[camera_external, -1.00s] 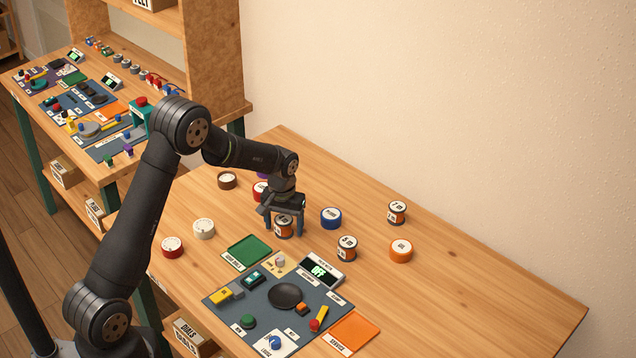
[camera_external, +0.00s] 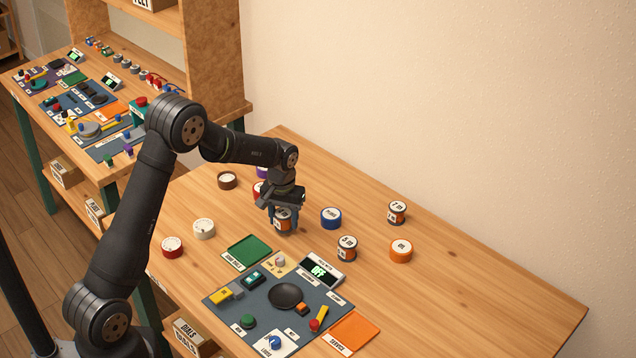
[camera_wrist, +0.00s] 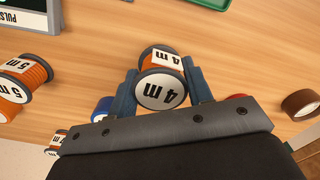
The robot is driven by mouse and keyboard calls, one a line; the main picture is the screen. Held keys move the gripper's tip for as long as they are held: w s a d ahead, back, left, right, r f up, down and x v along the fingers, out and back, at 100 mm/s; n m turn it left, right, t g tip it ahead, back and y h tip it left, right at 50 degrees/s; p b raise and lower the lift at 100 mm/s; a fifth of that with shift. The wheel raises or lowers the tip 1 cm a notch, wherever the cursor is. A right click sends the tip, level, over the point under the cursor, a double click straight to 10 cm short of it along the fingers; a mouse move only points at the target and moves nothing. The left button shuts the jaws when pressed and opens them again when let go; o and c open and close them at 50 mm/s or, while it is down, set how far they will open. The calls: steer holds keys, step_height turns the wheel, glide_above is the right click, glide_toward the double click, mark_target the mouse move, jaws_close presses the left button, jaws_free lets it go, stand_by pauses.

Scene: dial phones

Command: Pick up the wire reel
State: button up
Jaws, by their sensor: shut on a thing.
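The wire reel marked "4 m" (camera_wrist: 161,90) is between the two blue fingers of my gripper (camera_wrist: 162,88) in the wrist view. It has a white label, dark flanges and orange wire. In the external view the same reel (camera_external: 283,222) shows under my gripper (camera_external: 284,210), which is shut on it. The reel looks tilted, and I cannot tell clearly whether it touches the table. Another orange reel marked "5 m" (camera_wrist: 18,85) lies to the left in the wrist view; it stands right of my gripper in the external view (camera_external: 347,248).
A third orange reel (camera_external: 397,212), an orange roll (camera_external: 401,251) and a blue roll (camera_external: 331,217) stand to the right. White (camera_external: 204,229), red (camera_external: 172,247) and brown (camera_external: 227,180) rolls stand to the left. A panel (camera_external: 262,310) and green tray (camera_external: 247,252) are in front.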

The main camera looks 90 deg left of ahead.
step_height(320, 180, up, 2)
steer(key=shift+r, duration=0.1)
steer(key=w+d+r, duration=0.4)
steer(key=d+r, duration=0.2)
steer(key=d, duration=0.5)
steer(key=shift+w+r, duration=0.2)
steer(key=shift+r, duration=0.15)
steer(key=w+d+f+m, duration=0.2)
steer(key=w+d+m, duration=0.1)
steer(key=d, duration=0.6)
steer(key=w+d+f+m, duration=0.2)
steer(key=w+d+m, duration=0.2)
steer(key=d, duration=0.5)
steer(key=w+d+f+m, duration=0.2)
steer(key=w+d+m, duration=0.1)
steer(key=w+d, duration=0.3)
steer(key=shift+w+d+m, duration=0.1)
steer(key=shift+d+m, duration=0.3)
steer(key=shift+d, duration=1)
steer(key=d+m, duration=0.1)
steer(key=d, duration=0.2)
steer(key=d+f+m, duration=0.1)
steer(key=d, duration=0.3)
steer(key=d+f+m, duration=0.1)
steer(key=d+m, duration=0.1)
steer(key=d, duration=0.2)
steer(key=shift+w+d, duration=0.1)
steer(key=shift+w, duration=0.25)
